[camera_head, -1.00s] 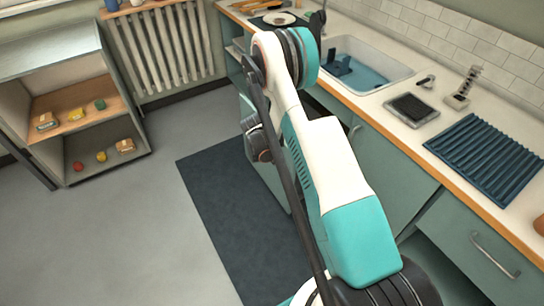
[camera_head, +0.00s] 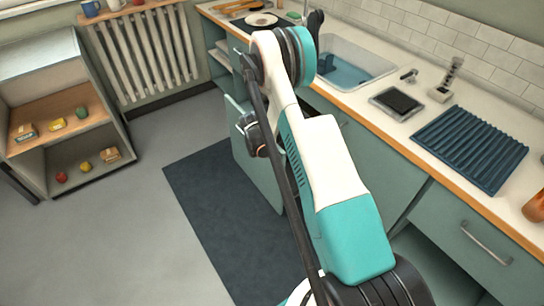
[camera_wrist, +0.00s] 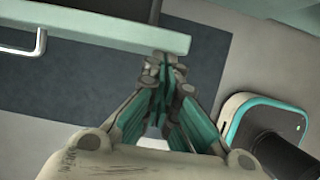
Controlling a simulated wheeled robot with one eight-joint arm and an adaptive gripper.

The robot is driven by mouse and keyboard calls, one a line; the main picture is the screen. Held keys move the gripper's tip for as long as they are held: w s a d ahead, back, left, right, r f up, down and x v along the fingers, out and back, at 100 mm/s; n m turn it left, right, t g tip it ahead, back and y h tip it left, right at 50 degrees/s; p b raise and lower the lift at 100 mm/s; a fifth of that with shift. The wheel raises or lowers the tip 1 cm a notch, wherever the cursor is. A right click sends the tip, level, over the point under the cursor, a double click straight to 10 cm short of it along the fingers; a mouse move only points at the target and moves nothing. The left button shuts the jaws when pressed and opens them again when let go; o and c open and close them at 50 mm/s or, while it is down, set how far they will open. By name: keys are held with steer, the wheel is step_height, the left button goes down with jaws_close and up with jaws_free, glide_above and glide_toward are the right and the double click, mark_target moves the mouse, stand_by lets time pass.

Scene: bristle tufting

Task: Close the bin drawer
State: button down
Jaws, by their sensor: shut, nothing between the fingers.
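The bin drawer is pulled out from the base cabinets, and its pale green front panel (camera_head: 250,160) stands out over the dark mat, partly hidden behind my arm. In the wrist view, the edge of a pale green panel (camera_wrist: 110,28), apparently the drawer front, runs across the top, with a silver handle (camera_wrist: 22,48) at left. My gripper (camera_wrist: 160,68) is shut and empty, with its fingertips close to the right end of that edge. I cannot tell whether they touch it. In the head view the fingertips are hidden by my arm.
The counter at right holds a sink (camera_head: 350,65), a blue drying rack (camera_head: 470,145) and a dark tray (camera_head: 397,103). An open shelf unit (camera_head: 60,100) stands at left by a radiator (camera_head: 140,55). The floor is clear, with a dark mat (camera_head: 215,205) before the cabinets.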

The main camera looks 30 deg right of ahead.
steer(key=d, duration=2.4)
steer(key=shift+w+d, duration=0.15)
steer(key=shift+w, duration=0.25)
